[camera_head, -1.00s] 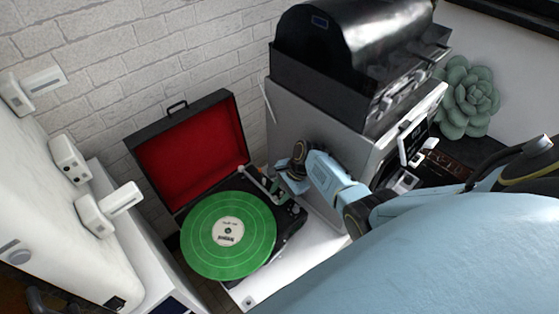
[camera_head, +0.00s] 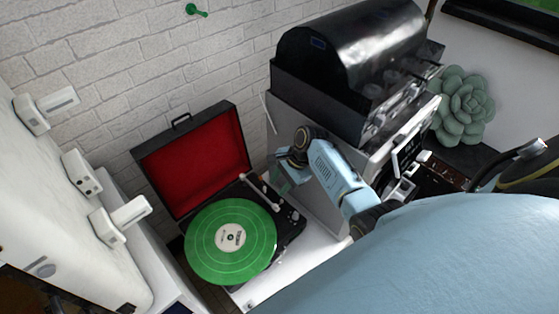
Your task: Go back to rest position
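My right gripper (camera_head: 284,174) hangs at the right edge of the record player, near the white tonearm (camera_head: 260,192). Its fingers are small and partly hidden by my own wrist, so I cannot tell whether they are open or shut, or whether they touch anything. My light blue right arm comes in from the lower right. My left gripper is not in view. The record player (camera_head: 289,228) stands open, with a green record (camera_head: 205,243) lying flat on it and its red-lined lid (camera_head: 190,160) raised against the brick wall.
A grey cabinet (camera_head: 305,190) with a black domed machine (camera_head: 352,52) on top stands close to my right arm. A white unit with protruding handles (camera_head: 130,212) is at the left. A succulent (camera_head: 463,105) sits at the right. A green hook (camera_head: 196,10) is on the wall.

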